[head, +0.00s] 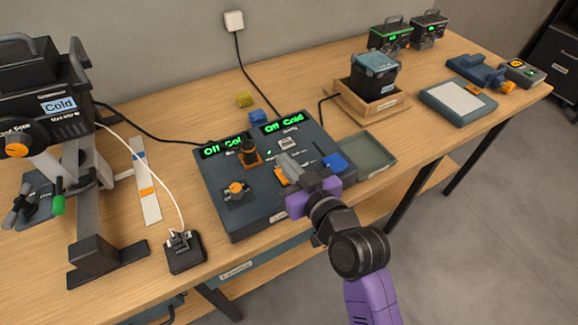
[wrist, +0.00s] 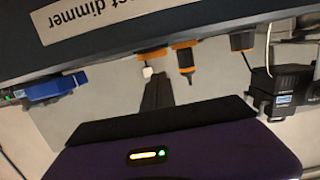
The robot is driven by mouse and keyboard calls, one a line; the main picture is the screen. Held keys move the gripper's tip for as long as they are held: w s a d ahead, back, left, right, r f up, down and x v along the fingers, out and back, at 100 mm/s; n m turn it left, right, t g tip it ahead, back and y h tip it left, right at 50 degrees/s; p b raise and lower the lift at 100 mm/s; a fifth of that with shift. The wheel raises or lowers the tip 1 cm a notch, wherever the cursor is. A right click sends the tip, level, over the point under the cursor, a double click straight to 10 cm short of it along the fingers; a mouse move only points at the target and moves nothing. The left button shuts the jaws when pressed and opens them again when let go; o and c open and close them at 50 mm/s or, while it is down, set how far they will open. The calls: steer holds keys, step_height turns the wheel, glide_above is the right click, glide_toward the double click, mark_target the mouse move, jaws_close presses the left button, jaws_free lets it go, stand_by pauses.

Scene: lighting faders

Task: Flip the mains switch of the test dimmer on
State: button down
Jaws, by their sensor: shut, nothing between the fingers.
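The test dimmer (head: 222,212) is a dark grey sloped console in the middle of the bench. Both its green displays (head: 284,124) read "Off Cold". An orange-and-black knob (head: 236,188) sits at its left front, and a black lever on an orange base (head: 248,153) stands behind it. My purple gripper (head: 285,161) is over the right half of the panel, its fingers shut and empty. An orange part (head: 281,177) shows beside the fingers. In the wrist view, the fingers (wrist: 157,88) point toward small orange-based controls (wrist: 184,58). I cannot tell which control is the mains switch, or whether the fingers touch one.
A blue block (head: 334,162) is at the panel's right edge, beside an empty green-grey tray (head: 368,152). A black socket box (head: 185,252) with a white cable stands front left. A wooden tray with a dark box (head: 373,72) is behind right.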

step_height(320, 180, up, 3)
steer(key=shift+w+f+p, duration=0.1)
steer(key=shift+f+p, duration=0.1)
steer(key=shift+p, duration=0.3)
steer(key=b+v, duration=0.2)
steer(key=v, duration=0.7)
steer(key=shift+s+r, duration=0.25)
steer(key=shift+r, duration=0.2)
steer(key=shift+d, duration=0.1)
steer(key=s+d+m+t+h, duration=0.45)
steer(key=s+d, duration=0.35)
steer(key=d, duration=0.3)
steer(key=s+d+f+g+h, duration=0.1)
steer(key=s+d+f, duration=0.1)
steer(key=s, duration=0.6)
steer(key=s+d+f+m+g+h, duration=0.1)
steer(key=s+d+f+h, duration=0.1)
steer(key=s, duration=0.6)
steer(key=s+d+f+m+g+h, duration=0.1)
steer(key=s+d, duration=0.3)
steer(key=s, duration=0.4)
steer(key=shift+d+f, duration=0.3)
steer(key=shift+f, duration=0.4)
